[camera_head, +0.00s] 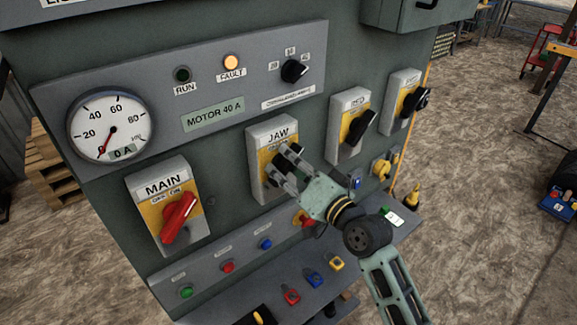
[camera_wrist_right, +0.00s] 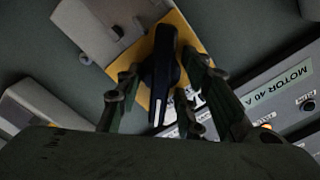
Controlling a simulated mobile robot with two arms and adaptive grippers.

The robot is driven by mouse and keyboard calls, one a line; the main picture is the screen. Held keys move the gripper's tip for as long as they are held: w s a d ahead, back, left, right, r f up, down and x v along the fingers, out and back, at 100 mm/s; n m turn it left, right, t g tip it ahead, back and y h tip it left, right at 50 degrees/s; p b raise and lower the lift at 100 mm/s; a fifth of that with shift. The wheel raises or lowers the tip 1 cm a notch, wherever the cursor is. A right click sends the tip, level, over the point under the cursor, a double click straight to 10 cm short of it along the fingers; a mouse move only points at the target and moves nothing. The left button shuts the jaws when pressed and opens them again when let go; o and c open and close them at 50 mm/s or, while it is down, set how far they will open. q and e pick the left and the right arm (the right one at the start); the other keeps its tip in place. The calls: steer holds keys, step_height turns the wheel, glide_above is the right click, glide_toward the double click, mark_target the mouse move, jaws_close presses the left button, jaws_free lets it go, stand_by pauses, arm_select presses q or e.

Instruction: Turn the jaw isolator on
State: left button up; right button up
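The jaw isolator (camera_head: 264,183) is a pale box with a yellow plate and a JAW label on the grey panel. Its black handle (camera_wrist_right: 162,75) shows between my fingers in the right wrist view. My right gripper (camera_head: 281,172) is at the isolator, its fingers on either side of the handle. In the right wrist view my right gripper (camera_wrist_right: 163,88) is open, with a narrow gap seen beside the handle; contact is hard to judge. The fingers partly hide the handle and the plate's markings in the head view. My left gripper is not in view.
Left of it is the MAIN isolator with a red handle (camera_head: 178,217); right are the BED isolator (camera_head: 350,125) and another (camera_head: 402,100). The FAULT lamp (camera_head: 231,62) glows orange; RUN (camera_head: 183,74) is dark. A ledge with several buttons (camera_head: 228,267) juts out below.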

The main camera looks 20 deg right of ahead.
steer(key=shift+s, duration=0.2)
steer(key=v, duration=1.1)
steer(key=shift+s, duration=0.3)
steer(key=shift+d, duration=0.1)
